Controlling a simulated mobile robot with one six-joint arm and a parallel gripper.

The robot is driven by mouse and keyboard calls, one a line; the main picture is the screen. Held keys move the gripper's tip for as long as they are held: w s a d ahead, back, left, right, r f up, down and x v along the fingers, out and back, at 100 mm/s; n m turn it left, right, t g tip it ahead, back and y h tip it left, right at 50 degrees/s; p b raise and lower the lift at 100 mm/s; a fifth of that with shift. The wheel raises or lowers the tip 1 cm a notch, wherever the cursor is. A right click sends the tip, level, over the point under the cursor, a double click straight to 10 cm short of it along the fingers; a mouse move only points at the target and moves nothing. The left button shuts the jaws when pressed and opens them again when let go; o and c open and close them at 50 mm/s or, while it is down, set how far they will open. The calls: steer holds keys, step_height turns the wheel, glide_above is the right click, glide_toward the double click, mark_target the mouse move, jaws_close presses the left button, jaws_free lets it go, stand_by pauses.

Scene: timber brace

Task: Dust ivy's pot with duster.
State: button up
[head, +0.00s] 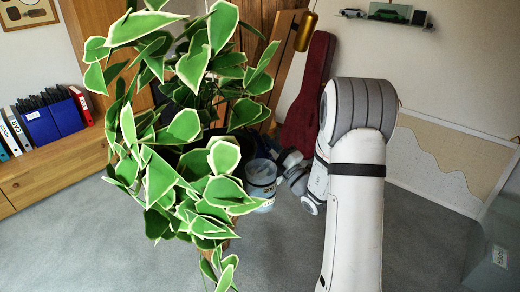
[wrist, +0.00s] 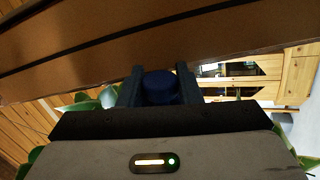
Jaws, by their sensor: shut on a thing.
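The ivy (head: 185,125), with green, pale-edged leaves, hangs large at left centre in the head view. Its leaves hide its pot in that view. My arm comes up at the right and bends left behind the leaves, where my gripper is hidden. In the wrist view my gripper (wrist: 160,77) is shut on a dark blue piece, apparently the handle of the duster (wrist: 160,88). The duster's head cannot be made out. A brown curved surface with dark lines (wrist: 225,32) crosses just beyond the fingertips. I cannot tell whether it is the pot or whether anything touches it.
A wooden cabinet (head: 50,172) with binders (head: 52,122) stands at the left. A dark red case (head: 308,95) leans at the back. A gold cylinder (head: 306,32) hangs at the top. A wall shelf (head: 385,20) holds a small green car. Grey floor (head: 270,255) shows clear below.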

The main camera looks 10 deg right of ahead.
mark_target(258, 150)
steer(key=shift+w+d, duration=0.15)
steer(key=shift+d, duration=0.05)
steer(key=shift+w+d+f, duration=0.15)
steer(key=shift+w+d, duration=0.25)
steer(key=shift+d, duration=0.2)
steer(key=shift+w+d+f, duration=0.15)
steer(key=shift+w+d, duration=0.25)
steer(key=shift+d, duration=0.15)
steer(key=shift+a, duration=0.15)
steer(key=shift+s+a+r+p, duration=0.25)
steer(key=shift+s+a+p, duration=0.15)
steer(key=shift+s+a, duration=0.4)
steer(key=shift+s+a+r+p, duration=0.2)
steer(key=shift+s+a+p, duration=0.3)
steer(key=shift+a, duration=0.5)
steer(key=shift+s+a+r+p, duration=0.25)
steer(key=shift+s+a+p, duration=0.1)
steer(key=shift+s+a, duration=0.45)
steer(key=shift+s+a+r+p, duration=0.15)
steer(key=shift+s+a, duration=0.1)
steer(key=shift+a, duration=0.2)
steer(key=shift+s+a+r+p, duration=0.1)
steer(key=shift+s+a+p, duration=0.1)
steer(key=shift+a, duration=0.2)
steer(key=r+p, duration=0.3)
steer(key=p, duration=0.1)
steer(key=shift+w+d+r, duration=0.2)
steer(key=shift+d+r, duration=0.1)
